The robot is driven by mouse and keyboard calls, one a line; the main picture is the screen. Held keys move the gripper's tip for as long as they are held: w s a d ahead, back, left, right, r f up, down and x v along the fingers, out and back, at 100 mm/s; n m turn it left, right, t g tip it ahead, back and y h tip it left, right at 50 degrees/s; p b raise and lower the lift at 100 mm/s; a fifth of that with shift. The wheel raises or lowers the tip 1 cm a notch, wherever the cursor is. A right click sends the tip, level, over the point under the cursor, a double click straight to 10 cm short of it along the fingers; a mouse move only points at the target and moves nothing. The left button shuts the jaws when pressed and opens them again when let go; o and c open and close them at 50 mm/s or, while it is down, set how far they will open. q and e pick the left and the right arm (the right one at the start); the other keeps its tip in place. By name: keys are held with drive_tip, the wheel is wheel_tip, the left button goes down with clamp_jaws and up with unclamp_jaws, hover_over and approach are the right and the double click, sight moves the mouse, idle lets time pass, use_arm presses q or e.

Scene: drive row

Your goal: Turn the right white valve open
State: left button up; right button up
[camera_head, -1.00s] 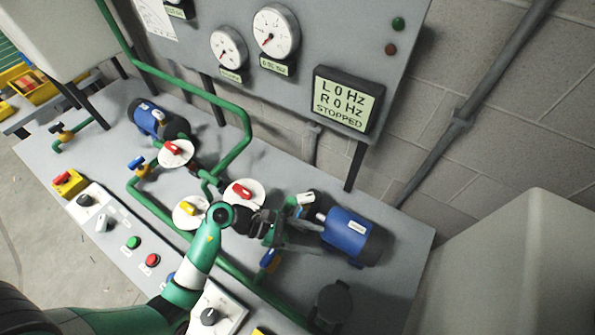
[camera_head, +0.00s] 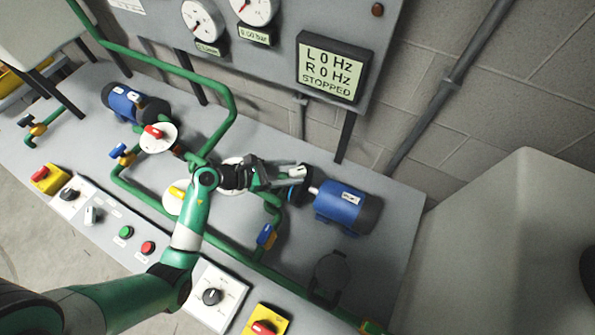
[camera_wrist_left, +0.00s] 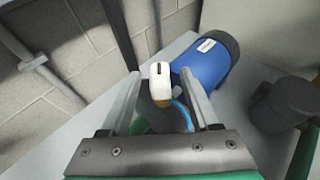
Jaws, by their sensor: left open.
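The right white valve handle (camera_head: 292,171) is a small white lever beside the right blue pump motor. It also shows in the left wrist view (camera_wrist_left: 160,84), between and beyond my fingers. My left gripper (camera_head: 283,178) is open, with its two fingers pointing at the handle. In the left wrist view my left gripper (camera_wrist_left: 159,80) has one finger on each side of the handle, with gaps visible on both sides. I see no contact. The valve body below the handle is mostly hidden. My right gripper is not in view.
The blue motor (camera_head: 342,205) stands close right of the handle. Green pipes (camera_head: 232,110) run around the arm. A red-handled valve (camera_head: 157,133) is to the left, and a blue-handled valve (camera_head: 266,236) is below. The screen (camera_head: 332,70) reads L 0 Hz, R 0 Hz, STOPPED.

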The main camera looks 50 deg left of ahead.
use_arm(q)
drive_tip(key=shift+x, duration=1.15)
clamp_jaws()
